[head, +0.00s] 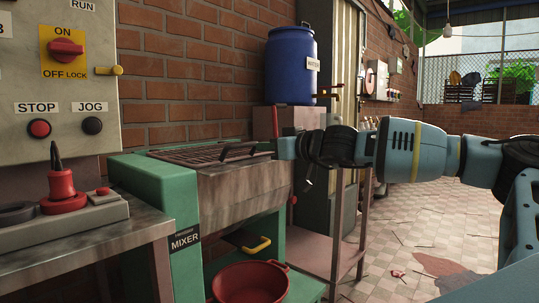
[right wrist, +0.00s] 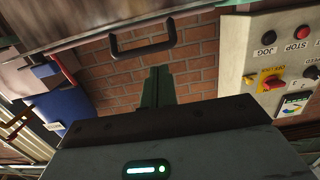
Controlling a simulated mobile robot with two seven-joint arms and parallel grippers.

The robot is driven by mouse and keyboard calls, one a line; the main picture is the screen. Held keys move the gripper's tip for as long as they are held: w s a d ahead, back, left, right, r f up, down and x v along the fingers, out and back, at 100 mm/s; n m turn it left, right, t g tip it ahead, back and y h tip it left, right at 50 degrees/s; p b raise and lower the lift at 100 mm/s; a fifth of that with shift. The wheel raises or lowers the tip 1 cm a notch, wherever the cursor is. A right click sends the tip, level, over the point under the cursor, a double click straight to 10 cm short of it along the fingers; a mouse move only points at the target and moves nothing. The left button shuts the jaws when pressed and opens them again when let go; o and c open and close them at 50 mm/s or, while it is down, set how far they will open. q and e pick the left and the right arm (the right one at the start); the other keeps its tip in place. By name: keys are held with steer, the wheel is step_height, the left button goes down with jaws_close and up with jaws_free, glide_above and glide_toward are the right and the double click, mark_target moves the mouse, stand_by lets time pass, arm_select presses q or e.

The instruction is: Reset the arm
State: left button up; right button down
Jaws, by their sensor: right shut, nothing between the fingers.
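My right arm reaches in from the right in the head view, and its gripper (head: 286,148) is in front of the wall, at the right end of the green mixer (head: 185,215). In the right wrist view the dark green fingers of the right gripper (right wrist: 158,84) are together with nothing between them. The gripper is apart from the mixer's grated lid (head: 205,152) and its dark handle, which also shows in the right wrist view (right wrist: 143,48). My left gripper is in neither view.
A control panel (head: 22,75) with a red switch and buttons is at the left. A blue barrel (head: 290,65) stands behind the gripper. A red basin (head: 250,283) sits under the mixer. Tiled floor (head: 415,225) is open at the right.

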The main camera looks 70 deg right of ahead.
steer(key=shift+s+a+f, duration=0.2)
steer(key=shift+s+f, duration=0.15)
steer(key=shift+s, duration=0.2)
